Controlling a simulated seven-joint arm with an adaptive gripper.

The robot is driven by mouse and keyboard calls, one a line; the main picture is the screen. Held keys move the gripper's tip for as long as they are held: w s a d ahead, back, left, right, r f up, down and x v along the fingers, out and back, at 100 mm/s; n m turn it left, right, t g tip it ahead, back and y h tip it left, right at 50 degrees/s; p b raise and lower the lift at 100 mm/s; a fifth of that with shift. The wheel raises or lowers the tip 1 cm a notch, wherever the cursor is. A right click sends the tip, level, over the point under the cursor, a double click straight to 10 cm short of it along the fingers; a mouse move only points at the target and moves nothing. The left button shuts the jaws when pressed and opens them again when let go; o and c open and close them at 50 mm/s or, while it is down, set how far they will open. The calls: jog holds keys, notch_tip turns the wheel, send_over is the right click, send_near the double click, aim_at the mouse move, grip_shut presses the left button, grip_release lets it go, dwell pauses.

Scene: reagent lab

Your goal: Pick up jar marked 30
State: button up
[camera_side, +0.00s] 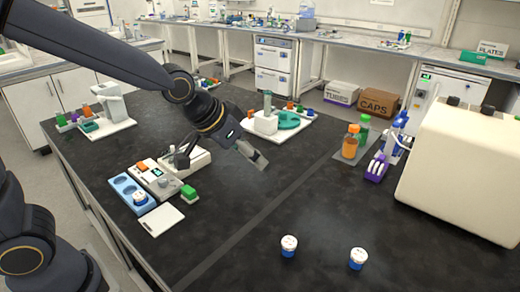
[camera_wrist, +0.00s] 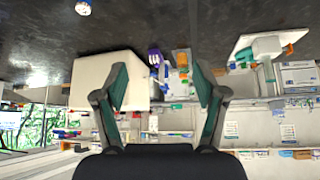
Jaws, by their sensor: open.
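Two small white-lidded jars with blue bands stand upright on the black bench in the side view, one left (camera_side: 289,246) and one right (camera_side: 357,259). A third similar jar (camera_side: 139,198) sits in a blue holder (camera_side: 125,185) at the left. Their markings are too small to read, so I cannot tell which is 30. My gripper (camera_side: 260,162) is in the air above the middle of the bench, behind and left of the two front jars. In the wrist view my gripper (camera_wrist: 161,82) is open and empty, and one jar (camera_wrist: 83,7) shows at the top edge.
A large cream machine (camera_side: 465,170) stands at the right. Orange (camera_side: 350,142) and green bottles and a purple rack (camera_side: 376,168) stand beside it. Small devices and a white pad (camera_side: 162,219) lie at the left. The bench around the two front jars is clear.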

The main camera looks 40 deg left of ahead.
jog(key=d+f+m+g, duration=0.1)
jog(key=d+f+g, duration=0.1)
jog(key=d+f, duration=0.45)
jog(key=m+g, duration=0.1)
send_near(288, 243)
jog(key=x, duration=0.5)
jog(key=shift+w+d+f, duration=0.1)
jog(key=shift+w, duration=0.05)
jog(key=x, duration=0.6)
jog(key=c, duration=1.2)
jog(key=shift+c, duration=0.2)
